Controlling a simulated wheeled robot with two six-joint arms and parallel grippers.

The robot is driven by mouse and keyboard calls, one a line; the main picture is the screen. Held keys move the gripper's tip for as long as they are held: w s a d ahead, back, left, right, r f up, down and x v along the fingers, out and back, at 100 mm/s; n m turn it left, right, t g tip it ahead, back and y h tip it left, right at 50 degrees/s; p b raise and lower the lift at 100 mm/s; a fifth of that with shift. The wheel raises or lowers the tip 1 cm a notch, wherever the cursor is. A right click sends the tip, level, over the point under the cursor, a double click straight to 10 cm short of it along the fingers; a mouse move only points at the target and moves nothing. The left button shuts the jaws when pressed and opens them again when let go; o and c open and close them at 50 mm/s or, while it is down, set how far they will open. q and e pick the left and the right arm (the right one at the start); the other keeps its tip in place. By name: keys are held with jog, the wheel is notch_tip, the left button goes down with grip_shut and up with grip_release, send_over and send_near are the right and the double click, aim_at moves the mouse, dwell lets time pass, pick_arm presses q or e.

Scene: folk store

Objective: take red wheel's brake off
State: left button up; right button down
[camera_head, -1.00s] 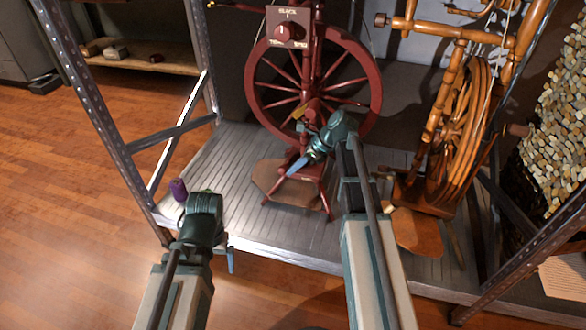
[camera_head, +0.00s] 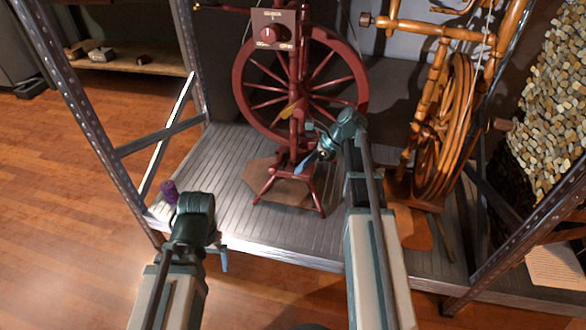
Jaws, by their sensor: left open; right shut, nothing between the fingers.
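The red spinning wheel (camera_head: 357,90) stands upright on the grey slatted shelf in the middle. A small panel (camera_head: 285,42) with a red round knob (camera_head: 268,34) shows at its upper left; its lettering is too small to read surely. A yellow-orange lever-like piece (camera_head: 290,110) sits on the red post in front of the wheel. My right gripper (camera_head: 308,158) is shut and empty, just right of the post below that piece; I cannot tell whether it touches the post. My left gripper (camera_head: 223,258) is open and empty, low over the shelf's front edge, away from the wheel.
A orange-brown wooden spinning wheel (camera_head: 452,130) stands to the right on the same shelf (camera_head: 225,160). A metal upright (camera_head: 88,115) with a diagonal brace bounds the left side. A purple spool (camera_head: 169,190) sits at the front left corner. The floor at left is clear.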

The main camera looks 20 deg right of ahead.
jog(key=shift+w+d+p+v, duration=0.15)
jog(key=shift+p+v, duration=0.45)
jog(key=shift+v, duration=0.5)
jog(key=shift+w+d+p+v, duration=0.1)
jog(key=shift+p+v, duration=0.45)
jog(key=shift+v, duration=0.55)
jog(key=shift+f, duration=0.15)
jog(key=s+a+f+n+g+h, duration=0.15)
jog(key=s+a+n+h, duration=0.4)
jog(key=n, duration=0.75)
jog(key=s+a+f+n+h, duration=0.25)
jog(key=s+a+n, duration=0.6)
jog(key=n, duration=0.45)
jog(key=s+a+r+n+g+p, duration=0.1)
jog(key=s+a+n, duration=0.15)
jog(key=a, duration=0.25)
jog(key=s+a+r+n+p, duration=0.1)
jog(key=s+a, duration=0.2)
jog(key=a, duration=0.2)
notch_tip(320, 180, up, 38)
jog(key=p, duration=3.8)
jog(key=shift+s+f, duration=0.2)
jog(key=shift+s, duration=0.05)
